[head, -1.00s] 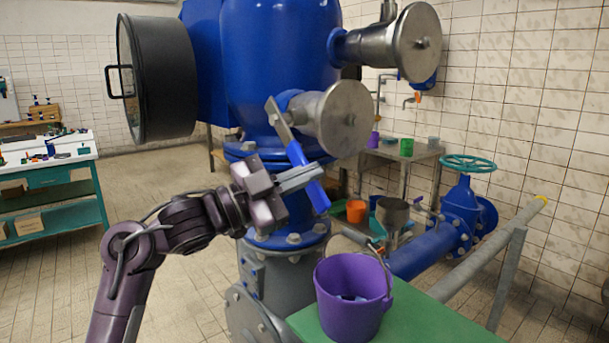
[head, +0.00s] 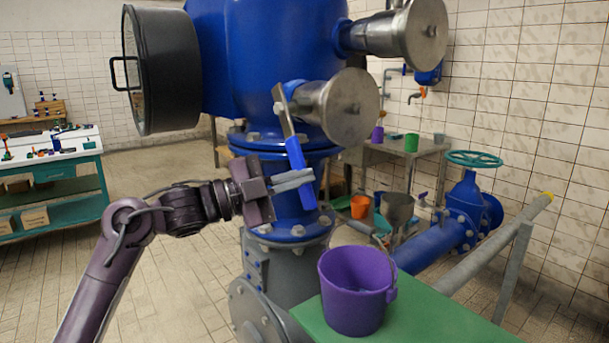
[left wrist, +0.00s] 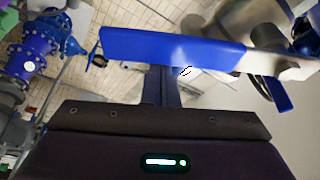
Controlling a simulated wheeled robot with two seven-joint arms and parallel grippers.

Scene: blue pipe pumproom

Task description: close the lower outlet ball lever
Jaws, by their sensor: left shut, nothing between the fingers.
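The lower outlet ball lever has a blue handle (head: 296,155) on a flat metal arm. It hangs steeply down, tilted slightly, beside the lower round metal outlet (head: 345,107). My left gripper (head: 305,178) is shut and empty, its grey fingers across the lower part of the handle. In the left wrist view the blue handle (left wrist: 170,48) runs crosswise at the tips of the closed fingers (left wrist: 161,84). Whether they touch it I cannot tell for sure. My right gripper does not show.
A purple bucket (head: 355,290) stands on a green table (head: 430,315) below and right of the lever. A second metal outlet (head: 420,32) sits above. A blue pipe with a teal handwheel (head: 474,158) is at right. Tiled floor is open at left.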

